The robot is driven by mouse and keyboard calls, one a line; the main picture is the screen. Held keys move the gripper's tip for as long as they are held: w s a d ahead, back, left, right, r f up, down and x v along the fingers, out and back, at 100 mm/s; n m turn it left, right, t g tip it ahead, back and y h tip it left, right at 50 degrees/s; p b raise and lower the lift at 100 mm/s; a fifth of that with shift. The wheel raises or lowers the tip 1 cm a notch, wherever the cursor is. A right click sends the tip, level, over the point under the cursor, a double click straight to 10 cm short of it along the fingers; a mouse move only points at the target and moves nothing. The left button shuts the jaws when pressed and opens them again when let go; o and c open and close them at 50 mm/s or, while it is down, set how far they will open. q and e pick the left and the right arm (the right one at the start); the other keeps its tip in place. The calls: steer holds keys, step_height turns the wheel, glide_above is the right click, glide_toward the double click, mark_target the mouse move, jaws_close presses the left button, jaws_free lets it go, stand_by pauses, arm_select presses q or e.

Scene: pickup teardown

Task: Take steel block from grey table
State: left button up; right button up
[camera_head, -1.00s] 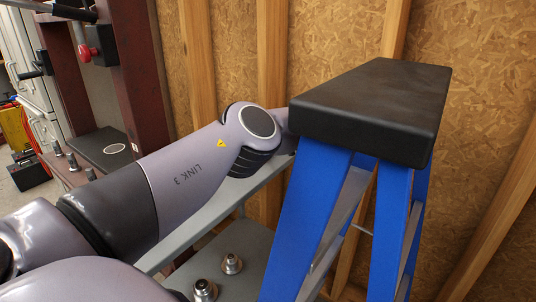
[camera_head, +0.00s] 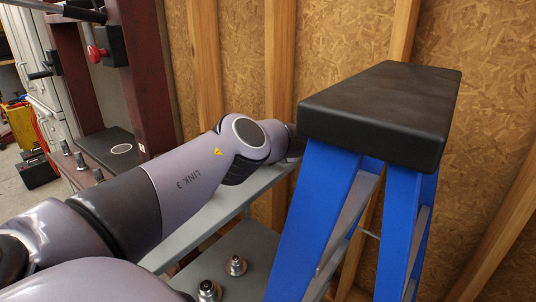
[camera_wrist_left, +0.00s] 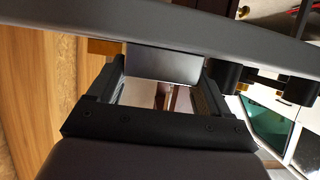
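In the left wrist view, a smooth grey block (camera_wrist_left: 163,66), which looks like the steel block, sits between the dark fingers of my left gripper (camera_wrist_left: 162,78). Both fingers seem to meet its sides, with an open gap between it and the palm. Its upper edge ends at a long grey bar that crosses the view. In the head view my left arm reaches behind the blue stepladder, which hides my left gripper and the block. The grey table (camera_head: 248,246) shows in part below my arm. My right gripper is not in view.
The blue stepladder with a black top (camera_head: 385,108) stands close on the right. Metal fittings (camera_head: 236,265) stand on the grey surface near my arm. A wood-panel wall (camera_head: 340,40) closes off the back. A dark red machine frame (camera_head: 145,80) stands at the left.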

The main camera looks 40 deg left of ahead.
arm_select(q)
steer(key=shift+r, duration=0.1)
steer(key=c, duration=0.8)
